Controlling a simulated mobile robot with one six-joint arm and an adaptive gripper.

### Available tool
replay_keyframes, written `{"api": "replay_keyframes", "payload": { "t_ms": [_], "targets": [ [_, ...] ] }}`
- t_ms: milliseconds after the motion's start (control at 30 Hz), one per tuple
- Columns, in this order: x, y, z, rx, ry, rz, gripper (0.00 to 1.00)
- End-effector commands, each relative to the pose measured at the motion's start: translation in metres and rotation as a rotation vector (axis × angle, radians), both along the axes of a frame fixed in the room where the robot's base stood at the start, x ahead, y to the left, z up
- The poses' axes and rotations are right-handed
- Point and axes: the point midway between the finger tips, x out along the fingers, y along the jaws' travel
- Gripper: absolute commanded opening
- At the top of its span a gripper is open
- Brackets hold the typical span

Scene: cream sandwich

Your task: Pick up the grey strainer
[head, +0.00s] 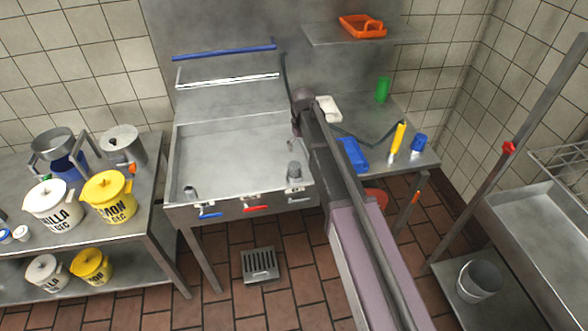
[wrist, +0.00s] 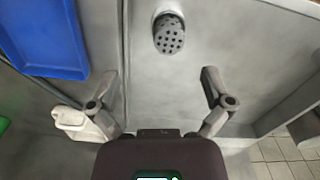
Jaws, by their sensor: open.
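The grey strainer (wrist: 168,34) is a small cylinder with a perforated end, at the top middle of the wrist view. In the head view, the grey strainer (head: 294,171) stands at the front right corner of the steel basin (head: 225,192). My gripper (wrist: 158,75) is open, its two fingers spread wide and empty. The strainer lies beyond the fingertips, roughly in line with the gap between them, and does not touch them. In the head view my gripper (head: 294,144) is partly hidden by my arm, over the basin's right side.
Right of the basin, a blue tray (head: 352,155), a white container (head: 327,109), a yellow bottle (head: 397,138) and a green item (head: 383,89) stand on the counter. A shelf with an orange basket (head: 362,27) hangs above. The basin's middle is clear.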

Motion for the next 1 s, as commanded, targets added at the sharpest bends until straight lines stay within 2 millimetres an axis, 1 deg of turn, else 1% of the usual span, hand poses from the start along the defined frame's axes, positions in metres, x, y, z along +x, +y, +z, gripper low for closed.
{"api": "replay_keyframes", "payload": {
  "t_ms": [33, 100, 200, 500, 667, 1000],
  "targets": [
    [0.011, 0.011, 0.003, 0.0, 0.0, 0.017, 1.0],
    [0.015, 0.019, 0.004, 0.0, 0.0, 0.033, 1.0],
    [0.017, 0.024, 0.004, 0.0, 0.0, 0.043, 1.0],
    [0.016, 0.024, 0.004, 0.0, 0.0, 0.044, 1.0],
    [0.016, 0.024, 0.0, 0.0, 0.0, 0.043, 1.0],
    [0.016, 0.024, -0.024, 0.0, 0.0, 0.043, 1.0]
  ]
}}
